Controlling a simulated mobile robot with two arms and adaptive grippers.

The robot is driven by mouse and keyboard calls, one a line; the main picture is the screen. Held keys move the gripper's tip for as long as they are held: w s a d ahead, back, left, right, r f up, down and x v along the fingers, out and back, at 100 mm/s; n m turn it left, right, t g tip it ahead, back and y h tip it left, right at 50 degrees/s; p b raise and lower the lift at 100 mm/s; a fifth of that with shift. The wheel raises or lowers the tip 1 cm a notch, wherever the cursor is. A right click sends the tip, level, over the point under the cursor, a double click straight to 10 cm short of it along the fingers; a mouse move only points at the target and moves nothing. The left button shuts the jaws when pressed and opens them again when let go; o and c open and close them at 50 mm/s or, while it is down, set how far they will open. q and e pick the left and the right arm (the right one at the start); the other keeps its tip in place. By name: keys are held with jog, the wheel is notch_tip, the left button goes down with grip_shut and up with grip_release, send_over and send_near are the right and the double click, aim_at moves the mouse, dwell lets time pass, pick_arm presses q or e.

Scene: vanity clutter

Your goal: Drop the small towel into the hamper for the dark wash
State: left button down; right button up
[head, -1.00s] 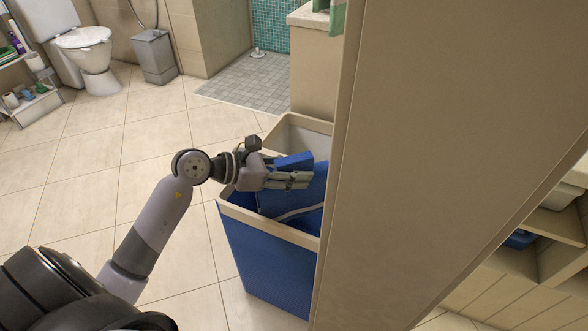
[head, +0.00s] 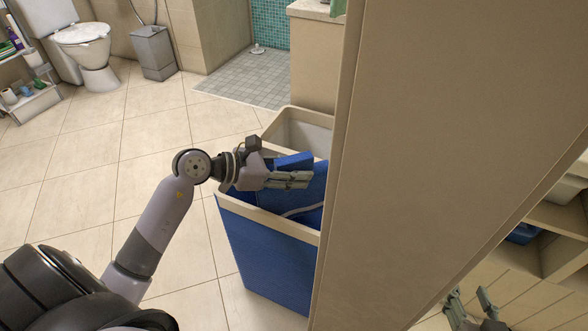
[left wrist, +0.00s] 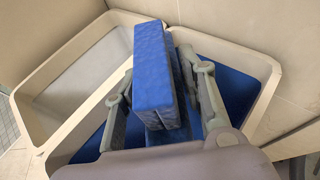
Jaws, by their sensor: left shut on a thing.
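A blue folded towel (head: 294,161) is held in my left gripper (head: 300,178), whose fingers are shut on it. The towel stands between the fingers in the left wrist view (left wrist: 152,68). It is over the opening of the near hamper (head: 262,255), which has blue sides, a beige rim and a blue inside with a pale line. I cannot tell how far the towel reaches below the rim. A second bin (head: 300,128) with a pale inside adjoins it behind. My right gripper (head: 472,306) is at the bottom right edge, fingers apart and empty.
A tall beige panel (head: 430,130) hides the right side of the hamper. Shelves (head: 560,225) lie beyond it. A toilet (head: 85,45), a grey pedal bin (head: 154,52) and a small rack (head: 32,98) stand at the back left. The tiled floor at left is clear.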

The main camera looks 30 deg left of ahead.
pick_arm(q)
jog(key=c, duration=0.9)
grip_release()
jog(key=shift+c, duration=0.2)
jog(key=v, duration=1.2)
jog(key=shift+s, duration=0.1)
